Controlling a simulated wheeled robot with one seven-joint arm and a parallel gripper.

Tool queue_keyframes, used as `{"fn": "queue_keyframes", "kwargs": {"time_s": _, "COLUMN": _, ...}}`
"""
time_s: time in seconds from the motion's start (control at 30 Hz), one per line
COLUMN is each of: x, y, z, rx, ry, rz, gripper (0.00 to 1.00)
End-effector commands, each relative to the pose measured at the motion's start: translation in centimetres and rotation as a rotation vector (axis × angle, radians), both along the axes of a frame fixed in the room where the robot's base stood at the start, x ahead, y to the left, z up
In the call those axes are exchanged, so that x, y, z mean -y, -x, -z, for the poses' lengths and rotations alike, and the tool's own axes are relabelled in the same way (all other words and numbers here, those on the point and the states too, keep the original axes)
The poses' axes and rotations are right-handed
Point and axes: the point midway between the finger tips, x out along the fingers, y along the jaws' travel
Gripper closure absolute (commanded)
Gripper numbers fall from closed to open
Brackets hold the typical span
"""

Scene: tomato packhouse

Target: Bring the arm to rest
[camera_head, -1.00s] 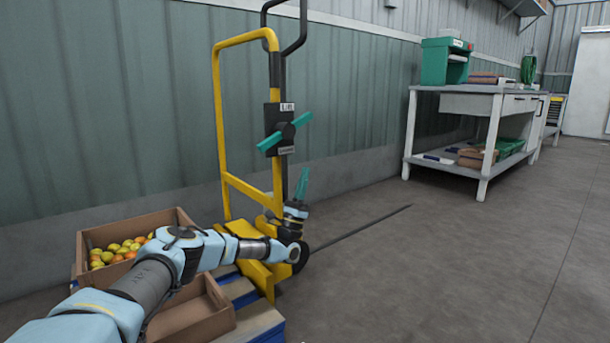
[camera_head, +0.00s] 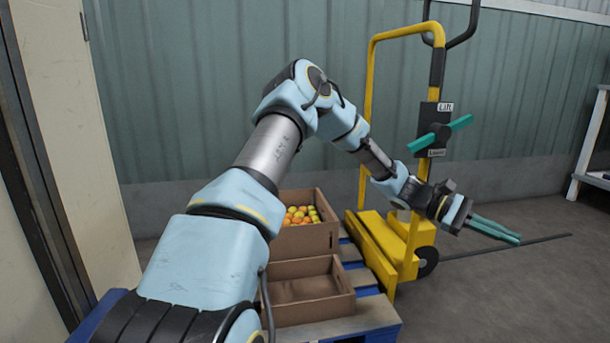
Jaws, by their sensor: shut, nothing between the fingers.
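My arm rises from the lower left, bends high in the middle of the view and comes down to the right. My gripper (camera_head: 512,240) is at its end, with teal fingers lying close together and nothing between them. It points right and slightly down, in front of the yellow pallet lifter (camera_head: 365,130) and below its teal lever (camera_head: 440,134). The gripper looks clear of the lifter, though the wrist overlaps its lower frame in the view.
A blue pallet (camera_head: 372,318) carries a box (camera_head: 305,240) of tomatoes and an empty brown box (camera_head: 315,312) below my arm. A cream door or panel (camera_head: 75,140) stands at the left. A bench (camera_head: 592,150) shows at the right edge. Grey floor lies open at the lower right.

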Motion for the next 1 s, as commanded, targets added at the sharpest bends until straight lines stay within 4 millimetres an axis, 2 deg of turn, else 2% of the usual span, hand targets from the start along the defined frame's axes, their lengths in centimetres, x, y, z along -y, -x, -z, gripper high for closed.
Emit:
{"fn": "queue_keyframes", "kwargs": {"time_s": 0.03, "x": -2.4, "y": 0.3, "z": 0.5, "rx": 0.099, "ry": -0.076, "rz": 0.018, "gripper": 1.00}}
{"fn": "queue_keyframes", "kwargs": {"time_s": 0.17, "x": -9.6, "y": 0.0, "z": 2.8, "rx": 0.346, "ry": -0.264, "rz": 0.061, "gripper": 1.00}}
{"fn": "queue_keyframes", "kwargs": {"time_s": 0.2, "x": -12.1, "y": -0.2, "z": 3.2, "rx": 0.419, "ry": -0.321, "rz": 0.073, "gripper": 1.00}}
{"fn": "queue_keyframes", "kwargs": {"time_s": 0.27, "x": -15.9, "y": -0.7, "z": 3.6, "rx": 0.523, "ry": -0.401, "rz": 0.088, "gripper": 1.00}}
{"fn": "queue_keyframes", "kwargs": {"time_s": 0.3, "x": -18.6, "y": -1.1, "z": 3.6, "rx": 0.592, "ry": -0.453, "rz": 0.099, "gripper": 1.00}}
{"fn": "queue_keyframes", "kwargs": {"time_s": 0.5, "x": -31.7, "y": -2.0, "z": 1.9, "rx": 0.889, "ry": -0.682, "rz": 0.145, "gripper": 1.00}}
{"fn": "queue_keyframes", "kwargs": {"time_s": 0.6, "x": -36.8, "y": -1.8, "z": 0.6, "rx": 0.996, "ry": -0.764, "rz": 0.162, "gripper": 1.00}}
{"fn": "queue_keyframes", "kwargs": {"time_s": 0.7, "x": -40.7, "y": -1.1, "z": -0.6, "rx": 1.077, "ry": -0.822, "rz": 0.178, "gripper": 1.00}}
{"fn": "queue_keyframes", "kwargs": {"time_s": 0.8, "x": -43.8, "y": -0.4, "z": -1.7, "rx": 1.145, "ry": -0.867, "rz": 0.188, "gripper": 1.00}}
{"fn": "queue_keyframes", "kwargs": {"time_s": 0.97, "x": -47.8, "y": 1.2, "z": -3.3, "rx": 1.237, "ry": -0.922, "rz": 0.204, "gripper": 1.00}}
{"fn": "queue_keyframes", "kwargs": {"time_s": 1.0, "x": -48.2, "y": 1.4, "z": -4.1, "rx": 1.249, "ry": -0.927, "rz": 0.208, "gripper": 1.00}}
